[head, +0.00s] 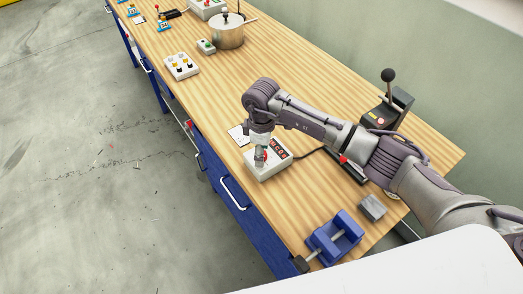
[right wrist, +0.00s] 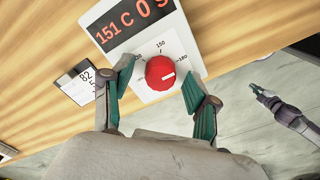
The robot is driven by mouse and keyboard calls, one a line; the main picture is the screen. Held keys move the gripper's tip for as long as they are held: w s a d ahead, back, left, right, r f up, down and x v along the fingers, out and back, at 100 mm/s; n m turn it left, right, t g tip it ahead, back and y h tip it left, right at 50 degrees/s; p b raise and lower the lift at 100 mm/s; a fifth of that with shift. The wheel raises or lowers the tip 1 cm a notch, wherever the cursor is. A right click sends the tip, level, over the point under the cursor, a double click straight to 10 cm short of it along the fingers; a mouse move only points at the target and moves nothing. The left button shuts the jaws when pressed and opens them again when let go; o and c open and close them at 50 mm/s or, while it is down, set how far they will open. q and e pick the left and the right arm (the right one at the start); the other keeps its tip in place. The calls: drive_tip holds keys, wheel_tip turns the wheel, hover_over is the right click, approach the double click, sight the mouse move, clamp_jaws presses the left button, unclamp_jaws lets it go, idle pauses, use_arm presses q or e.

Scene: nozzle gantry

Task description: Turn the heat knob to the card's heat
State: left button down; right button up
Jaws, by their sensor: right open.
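The heat box (head: 268,172) is a pale unit on the bench with a red display (right wrist: 130,24) that reads 151 C and a partly cut-off number. The card (right wrist: 77,84) lies beside the box; 82 shows, the rest is hidden by a finger. It also shows in the head view (head: 238,135). An arm (right wrist: 283,112), apparently my left, shows small at the right.
A blue vise (head: 335,238) and a grey block (head: 371,207) lie on the near bench. A black lever unit (head: 388,108) stands at the back right. A pot (head: 228,33) and a button panel (head: 181,66) stand farther along. The bench between is mostly clear.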

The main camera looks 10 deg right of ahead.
wheel_tip(320, 180, up, 12)
idle(0.5)
idle(0.4)
